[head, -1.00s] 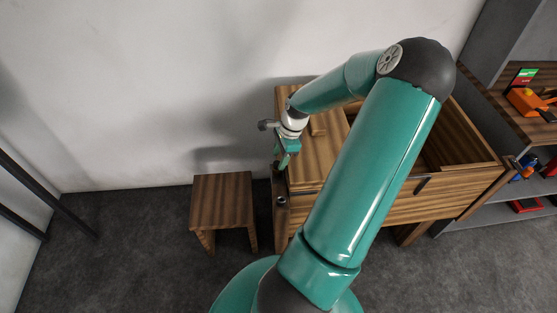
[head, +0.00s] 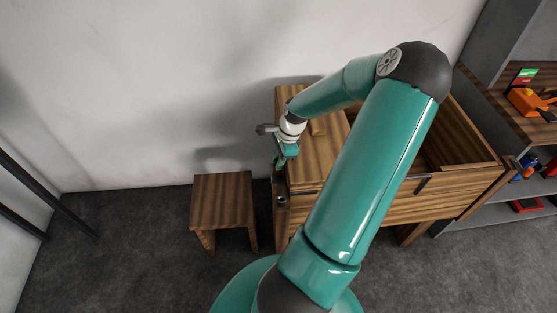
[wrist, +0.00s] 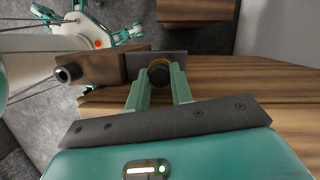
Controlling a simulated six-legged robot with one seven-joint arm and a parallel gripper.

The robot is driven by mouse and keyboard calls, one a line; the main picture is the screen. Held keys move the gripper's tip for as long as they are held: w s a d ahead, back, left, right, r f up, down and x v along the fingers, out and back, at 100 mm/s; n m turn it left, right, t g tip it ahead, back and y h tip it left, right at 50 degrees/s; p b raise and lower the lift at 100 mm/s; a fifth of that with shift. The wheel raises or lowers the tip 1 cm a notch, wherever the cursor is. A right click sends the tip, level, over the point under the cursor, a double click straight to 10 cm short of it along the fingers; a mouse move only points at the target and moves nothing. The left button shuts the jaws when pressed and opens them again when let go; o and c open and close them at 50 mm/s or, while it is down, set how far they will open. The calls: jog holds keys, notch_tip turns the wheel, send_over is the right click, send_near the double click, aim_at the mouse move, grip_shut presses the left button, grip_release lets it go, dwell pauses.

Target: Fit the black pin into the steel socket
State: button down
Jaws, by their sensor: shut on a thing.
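My gripper (wrist: 159,88) is shut on the black pin (wrist: 159,76), whose dark round end shows between the two green fingertips in the wrist view. In the head view my gripper (head: 280,163) is at the left edge of the wooden cabinet, and the pin is too small to make out. The steel socket (head: 282,201) is a small ring with a dark hole on the cabinet's near left corner, below my gripper in the picture. It also seems to show in the wrist view (wrist: 67,74), left of the fingers. Pin and socket are apart.
The wooden cabinet (head: 440,207) has an open top compartment and a dark handle. A small wooden stool (head: 222,200) stands to its left. Shelves (head: 482,222) with an orange tool (head: 526,101) and other items are at the right. Grey floor lies free in front of the stool.

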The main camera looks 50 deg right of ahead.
jog(key=c, duration=2.2)
grip_release()
jog(key=shift+r, duration=2.05)
jog(key=c, duration=2.2)
grip_release()
jog(key=c, duration=2.2)
grip_release()
